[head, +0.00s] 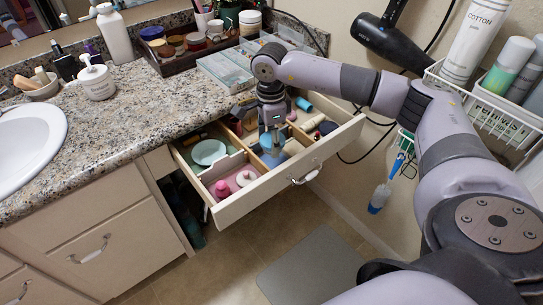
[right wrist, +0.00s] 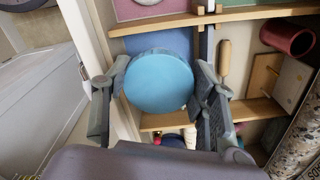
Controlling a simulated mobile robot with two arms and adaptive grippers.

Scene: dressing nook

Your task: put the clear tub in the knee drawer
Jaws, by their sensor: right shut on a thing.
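The knee drawer (head: 262,196) is pulled out below the counter, with wooden dividers and lined compartments. My right gripper (head: 272,139) reaches down over its middle. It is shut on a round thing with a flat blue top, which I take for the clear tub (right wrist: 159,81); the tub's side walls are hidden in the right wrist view. The tub is over a blue-lined compartment, and whether it touches the bottom I cannot tell. In the right wrist view the fingers (right wrist: 162,92) lie on either side of it. My left gripper is not in view.
The drawer also holds a pale green dish (head: 208,152), a pink bottle (head: 222,189) and a dark red cup (right wrist: 287,39). A clear-lidded box (head: 226,71) and a dark tray of jars stand on the counter (head: 120,130). A wire basket hangs at right.

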